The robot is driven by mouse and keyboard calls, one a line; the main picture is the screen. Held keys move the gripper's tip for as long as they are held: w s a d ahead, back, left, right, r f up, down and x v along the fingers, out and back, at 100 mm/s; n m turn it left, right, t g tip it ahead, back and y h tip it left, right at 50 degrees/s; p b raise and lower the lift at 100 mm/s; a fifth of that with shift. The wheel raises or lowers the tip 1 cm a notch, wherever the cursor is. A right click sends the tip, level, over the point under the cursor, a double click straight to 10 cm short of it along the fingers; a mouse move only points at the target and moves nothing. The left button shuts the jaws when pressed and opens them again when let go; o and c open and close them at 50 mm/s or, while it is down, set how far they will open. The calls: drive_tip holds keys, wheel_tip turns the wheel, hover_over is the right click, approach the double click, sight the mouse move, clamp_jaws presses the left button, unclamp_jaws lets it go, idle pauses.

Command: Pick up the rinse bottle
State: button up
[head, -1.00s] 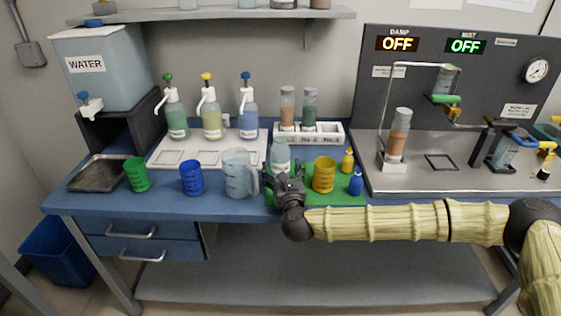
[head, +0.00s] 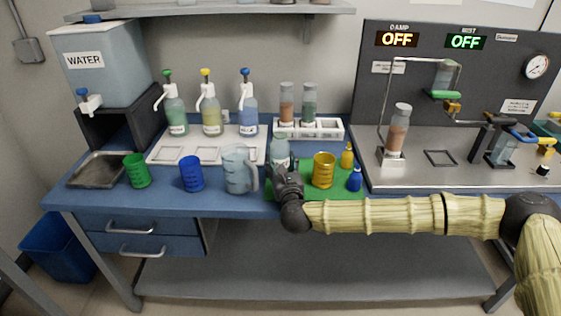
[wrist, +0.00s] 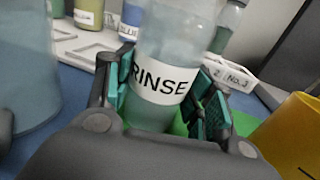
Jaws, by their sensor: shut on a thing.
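The rinse bottle (wrist: 160,85) is a clear bottle with pale teal liquid and a white label reading RINSE. In the head view the bottle (head: 279,150) is at the left part of the green mat (head: 311,194), partly hidden behind my gripper. My gripper (head: 287,180) is shut on the bottle, with its teal finger pads (wrist: 160,112) on either side of the bottle's lower body in the wrist view. The bottle is about upright in the head view. I cannot tell whether its base touches the mat.
A clear jug (head: 238,169) stands just left of my gripper. A yellow beaker (head: 324,170) stands close on the right, with small yellow (head: 347,155) and blue (head: 354,180) bottles beyond. A white tube rack (head: 330,130) stands behind.

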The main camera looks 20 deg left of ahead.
sight(282, 158)
drive_tip(key=shift+r, duration=0.25)
drive_tip(key=shift+r, duration=1.55)
drive_tip(key=s+d+r+b, duration=0.1)
drive_tip(key=s+d+b, duration=0.1)
drive_tip(key=s, duration=1.3)
drive_tip(key=shift+s+d+r, duration=0.15)
drive_tip(key=shift+d+r, duration=0.1)
drive_tip(key=shift+d, duration=0.4)
drive_tip(key=shift+s, duration=0.1)
drive_tip(key=shift+d, duration=0.1)
